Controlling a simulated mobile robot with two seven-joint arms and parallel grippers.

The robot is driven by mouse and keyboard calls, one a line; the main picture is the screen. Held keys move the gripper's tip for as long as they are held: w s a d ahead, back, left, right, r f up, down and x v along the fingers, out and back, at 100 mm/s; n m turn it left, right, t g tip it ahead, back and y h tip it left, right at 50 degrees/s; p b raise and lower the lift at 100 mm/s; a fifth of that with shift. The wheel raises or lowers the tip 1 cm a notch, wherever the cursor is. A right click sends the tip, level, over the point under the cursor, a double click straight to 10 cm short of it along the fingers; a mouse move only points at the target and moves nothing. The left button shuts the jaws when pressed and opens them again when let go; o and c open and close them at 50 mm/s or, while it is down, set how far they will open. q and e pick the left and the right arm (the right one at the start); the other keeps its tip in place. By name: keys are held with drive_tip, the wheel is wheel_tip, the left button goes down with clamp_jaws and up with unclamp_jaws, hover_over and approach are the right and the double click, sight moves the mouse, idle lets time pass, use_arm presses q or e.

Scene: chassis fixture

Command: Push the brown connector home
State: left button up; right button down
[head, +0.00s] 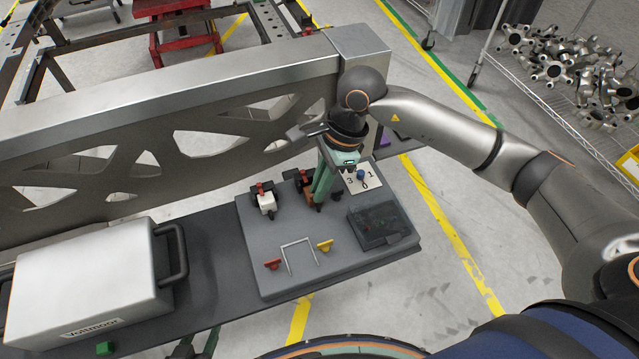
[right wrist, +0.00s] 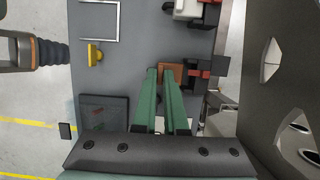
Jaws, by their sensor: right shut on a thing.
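The brown connector (head: 309,196) is on the grey board, in front of a dark socket with a red part (head: 299,175). In the right wrist view the brown connector (right wrist: 172,67) shows at the tips of my green fingers, beside the red part (right wrist: 196,73). My right gripper (head: 317,200) reaches down from above and is shut on the brown connector; its fingertips also show in the right wrist view (right wrist: 163,72). The fingers partly hide the connector. I cannot tell whether a gap is left between connector and socket.
A white connector (head: 266,203) stands left of the brown one. The board also holds a wire bracket (head: 299,245), red and yellow pieces, a dark box (head: 381,225) and a blue knob (head: 360,174) on a numbered plate. A metal beam (head: 170,95) runs close behind.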

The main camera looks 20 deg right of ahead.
drive_tip(key=shift+w+b, duration=0.4)
drive_tip(key=shift+w, duration=0.35)
drive_tip(key=c, duration=0.9)
unclamp_jaws()
drive_tip(key=shift+w+r+p, duration=0.1)
drive_tip(key=shift+r+p, duration=0.45)
drive_tip(key=shift+r, duration=0.35)
drive_tip(key=shift+r+p, duration=1.25)
drive_tip(key=shift+r, duration=0.9)
